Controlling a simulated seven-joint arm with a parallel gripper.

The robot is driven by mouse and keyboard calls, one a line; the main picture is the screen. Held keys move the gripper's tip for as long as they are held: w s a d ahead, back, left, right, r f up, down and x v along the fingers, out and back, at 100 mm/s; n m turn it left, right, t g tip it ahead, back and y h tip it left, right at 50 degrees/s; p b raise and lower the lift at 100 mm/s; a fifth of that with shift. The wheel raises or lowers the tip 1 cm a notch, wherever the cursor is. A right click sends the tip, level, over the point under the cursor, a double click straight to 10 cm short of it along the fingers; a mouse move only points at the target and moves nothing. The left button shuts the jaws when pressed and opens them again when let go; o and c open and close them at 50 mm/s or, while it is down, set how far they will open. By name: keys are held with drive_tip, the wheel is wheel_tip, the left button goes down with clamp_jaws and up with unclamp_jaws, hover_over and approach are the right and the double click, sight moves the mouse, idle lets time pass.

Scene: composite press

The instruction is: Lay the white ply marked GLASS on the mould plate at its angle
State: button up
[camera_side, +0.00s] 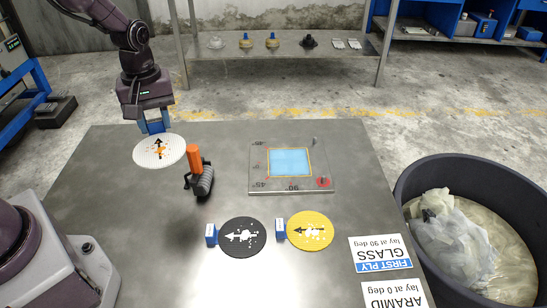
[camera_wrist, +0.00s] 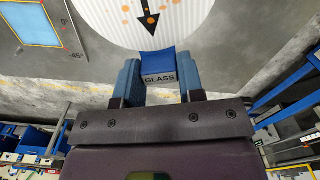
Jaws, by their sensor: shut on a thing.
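The white round ply (camera_side: 160,152) with a black arrow and orange spots is at the back left of the table. My gripper (camera_side: 154,126) is shut on its blue tab. I cannot tell whether the ply touches the table. The mould plate (camera_side: 258,183) lies at the table's middle right, with a light blue square outlined in yellow and angle marks 45 and 90. It also shows in the wrist view (camera_wrist: 62,12).
A roller with an orange handle (camera_side: 195,155) stands between ply and plate. A black ply (camera_side: 240,237) and a yellow ply (camera_side: 310,230) lie in front. A dark bin (camera_side: 415,185) stands right.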

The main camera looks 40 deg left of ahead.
drive_tip(key=w+d+f+m, duration=0.25)
drive_tip(key=d+m, duration=0.55)
drive_tip(key=m, duration=3.2)
hover_over(291, 180)
drive_tip(key=f, duration=0.9)
drive_tip(key=shift+s+f, duration=0.3)
drive_tip(key=shift+f, duration=0.05)
drive_tip(key=shift+w+f, duration=0.2)
drive_tip(key=shift+f, duration=1.65)
drive_tip(key=shift+f, duration=0.15)
